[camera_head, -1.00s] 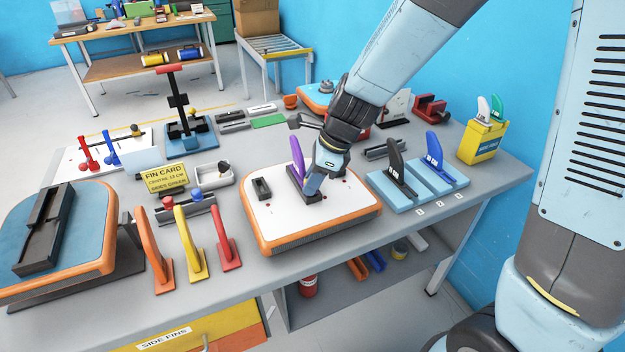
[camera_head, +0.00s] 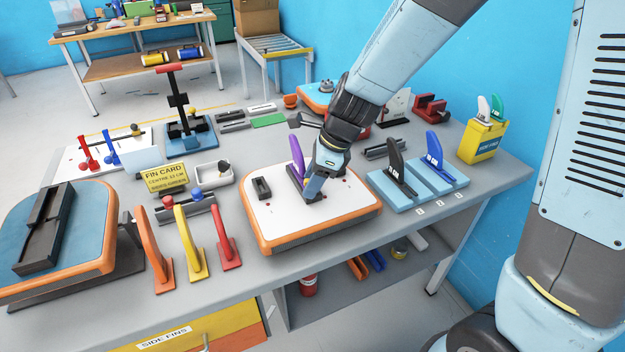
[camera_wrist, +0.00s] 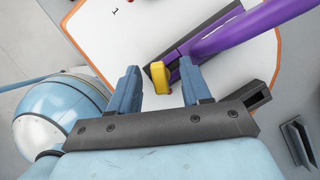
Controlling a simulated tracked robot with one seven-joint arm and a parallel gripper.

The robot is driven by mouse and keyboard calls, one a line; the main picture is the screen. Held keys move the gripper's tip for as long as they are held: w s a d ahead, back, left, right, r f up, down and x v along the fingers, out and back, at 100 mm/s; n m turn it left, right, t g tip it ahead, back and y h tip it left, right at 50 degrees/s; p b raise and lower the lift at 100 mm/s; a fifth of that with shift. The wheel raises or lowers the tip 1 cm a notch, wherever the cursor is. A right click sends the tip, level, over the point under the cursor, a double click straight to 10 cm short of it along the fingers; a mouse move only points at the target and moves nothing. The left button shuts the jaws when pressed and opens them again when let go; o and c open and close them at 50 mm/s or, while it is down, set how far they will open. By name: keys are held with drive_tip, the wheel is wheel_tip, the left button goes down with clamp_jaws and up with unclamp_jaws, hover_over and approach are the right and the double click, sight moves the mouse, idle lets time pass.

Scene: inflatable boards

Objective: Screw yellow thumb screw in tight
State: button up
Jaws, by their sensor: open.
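The yellow thumb screw (camera_wrist: 161,76) shows in the wrist view at the side of the black fin box (camera_wrist: 222,38), close to the purple fin (camera_wrist: 237,33). My gripper (camera_wrist: 164,80) is open, with one blue finger on either side of the screw and a gap to each. In the head view my gripper (camera_head: 312,192) is low over the white board (camera_head: 272,217), right beside the purple fin (camera_head: 297,158), which stands upright in its box. The screw is hidden behind my gripper there, and how deep it sits cannot be told.
A small black box (camera_head: 262,188) is on the board's left part. Orange, yellow and red fins (camera_head: 226,242) stand left of the board. Blue blocks with dark fins (camera_head: 397,190) stand close on the right. A yellow fin card (camera_head: 165,178) is behind left.

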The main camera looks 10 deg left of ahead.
drive_tip(key=shift+r, duration=2.45)
drive_tip(key=shift+n+g, duration=0.8)
drive_tip(key=shift+n, duration=1.2)
drive_tip(key=n+g+h, duration=0.1)
drive_tip(key=n, duration=0.3)
drive_tip(key=shift+w+a+n+g+h, duration=0.1)
drive_tip(key=shift+n+g+h, duration=0.2)
drive_tip(key=shift+n, duration=0.4)
drive_tip(key=shift+n+g+h, duration=0.3)
drive_tip(key=shift+n+h, duration=0.2)
drive_tip(key=shift+n, duration=0.9)
